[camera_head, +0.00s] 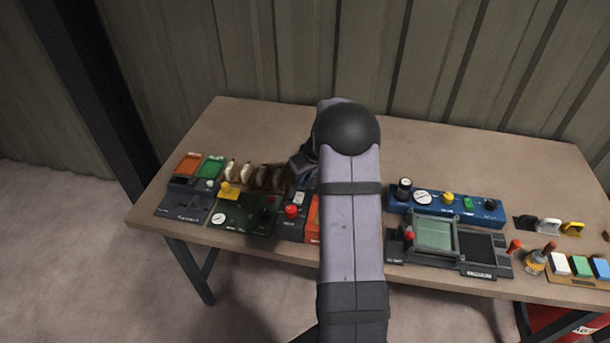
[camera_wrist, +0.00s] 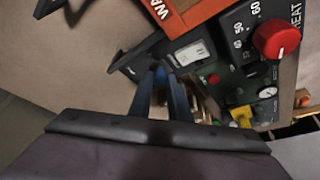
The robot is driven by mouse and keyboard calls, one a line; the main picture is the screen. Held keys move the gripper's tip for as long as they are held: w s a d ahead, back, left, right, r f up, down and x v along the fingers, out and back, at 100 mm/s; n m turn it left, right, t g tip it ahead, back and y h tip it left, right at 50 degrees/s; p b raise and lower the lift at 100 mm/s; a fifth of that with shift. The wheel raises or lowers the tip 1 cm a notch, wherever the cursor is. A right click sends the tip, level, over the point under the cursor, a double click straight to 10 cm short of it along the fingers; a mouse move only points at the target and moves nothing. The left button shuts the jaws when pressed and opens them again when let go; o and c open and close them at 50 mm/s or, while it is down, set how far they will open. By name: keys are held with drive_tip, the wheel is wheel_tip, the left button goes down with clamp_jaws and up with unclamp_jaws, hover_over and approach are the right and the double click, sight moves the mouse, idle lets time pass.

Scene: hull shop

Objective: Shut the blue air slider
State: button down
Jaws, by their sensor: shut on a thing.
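My gripper shows in the wrist view as two dark bluish fingers (camera_wrist: 160,72), close together. Their tips are at the edge of a dark panel with a white switch (camera_wrist: 192,53). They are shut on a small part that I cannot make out. In the head view my arm hides the fingertips, behind and left of the middle of the table. I cannot pick out a blue slider for certain in either view. A blue panel (camera_head: 432,211) with a gauge, a yellow knob and a green switch stands to the right of my arm, apart from the gripper.
A red knob (camera_wrist: 276,39) on a panel marked HEAT and an orange panel (camera_wrist: 196,13) are close to the fingers. Several tan levers (camera_head: 247,174) stand left of the gripper. A grey-green screen device (camera_head: 435,236) is at right. The table's back (camera_head: 440,150) is bare.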

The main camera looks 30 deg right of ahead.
drive_tip(key=shift+s+a, duration=0.1)
drive_tip(key=shift+a, duration=0.1)
drive_tip(key=c, duration=1.7)
unclamp_jaws()
drive_tip(key=shift+s, duration=0.1)
drive_tip(key=shift+o, duration=0.2)
drive_tip(key=shift+r, duration=0.1)
drive_tip(key=shift+r, duration=0.2)
drive_tip(key=b+v, duration=0.2)
drive_tip(key=v, duration=0.4)
drive_tip(key=shift+s+r, duration=0.25)
drive_tip(key=shift+r, duration=0.1)
